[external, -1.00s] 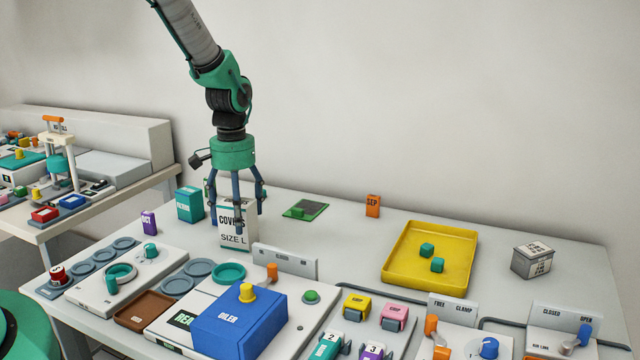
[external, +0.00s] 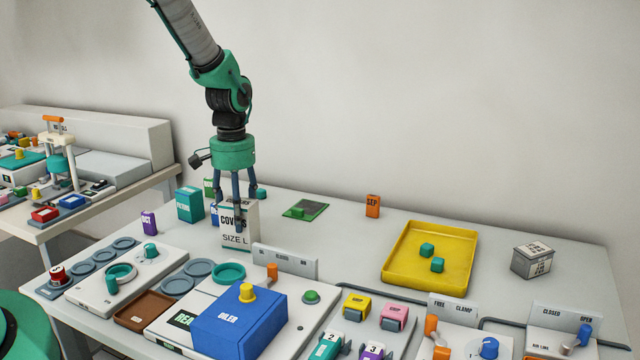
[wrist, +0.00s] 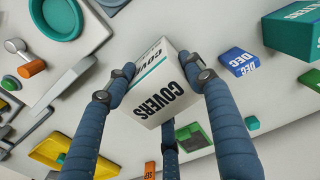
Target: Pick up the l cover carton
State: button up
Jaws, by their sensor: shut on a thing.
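The L cover carton (external: 236,238) is a white box marked "COVERS" and "SIZE L" with a teal stripe. It stands upright on the table behind the blue oiler box. My gripper (external: 238,212) is above it, pointing down, with its fingers closed against the carton's sides. In the wrist view the carton (wrist: 160,88) sits between the blue fingers of my gripper (wrist: 165,95), with its "COVERS" lettering showing. The fingers hide parts of its sides.
A teal box (external: 190,205) and a purple OCT box (external: 149,223) stand to the left. The blue oiler box (external: 238,325) and a grey labelled plate (external: 300,265) are in front. A yellow tray (external: 390,278) lies right. A blue DEC box (wrist: 238,62) is close by.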

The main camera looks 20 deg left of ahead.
jog(key=shift+r, duration=0.1)
jog(key=shift+r, duration=0.55)
jog(key=shift+s+r+p, duration=0.2)
jog(key=shift+r+p, duration=0.1)
jog(key=shift+r, duration=0.3)
jog(key=shift+s+r+p, duration=0.2)
jog(key=shift+r+p, duration=0.05)
jog(key=shift+r, duration=0.35)
jog(key=s+a+r+p, duration=0.1)
jog(key=s, duration=1.4)
jog(key=shift+r+p, duration=0.15)
jog(key=shift+p, duration=0.25)
